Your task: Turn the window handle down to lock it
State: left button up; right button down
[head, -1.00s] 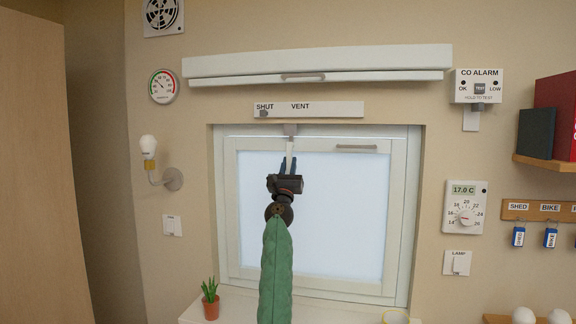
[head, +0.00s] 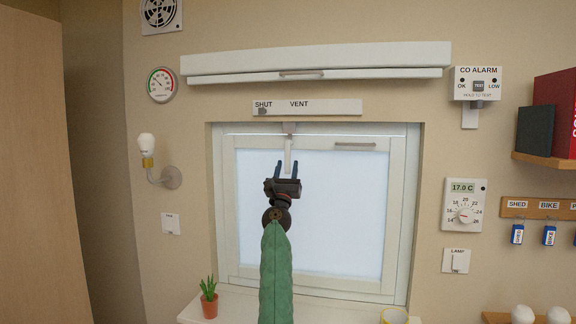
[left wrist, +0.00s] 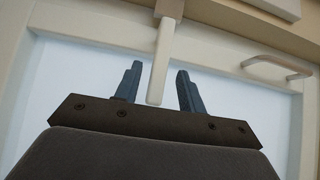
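The white window handle (head: 288,155) hangs straight down from its mount (head: 289,128) at the top of the window frame. It also shows in the left wrist view (left wrist: 162,62), where its lower end lies between my fingers. My left gripper (head: 287,168) is open just below the handle's lower part, with dark blue fingers on either side. In the left wrist view the left gripper (left wrist: 156,88) shows a gap on both sides of the handle. The window (head: 310,215) appears closed in its frame. My right gripper is not in view.
A rolled blind (head: 320,60) and a SHUT/VENT slider strip (head: 330,108) sit above the window. A metal bar (head: 355,144) is at the sash's upper right. A potted plant (head: 209,300) stands on the sill at lower left. The space in front of the pane is otherwise clear.

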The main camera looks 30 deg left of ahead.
pick_arm(q)
jog(key=b+v, duration=0.1)
jog(key=v, duration=0.3)
jog(key=shift+s+d+f, duration=0.15)
jog(key=shift+s+f, duration=0.15)
jog(key=shift+f, duration=0.05)
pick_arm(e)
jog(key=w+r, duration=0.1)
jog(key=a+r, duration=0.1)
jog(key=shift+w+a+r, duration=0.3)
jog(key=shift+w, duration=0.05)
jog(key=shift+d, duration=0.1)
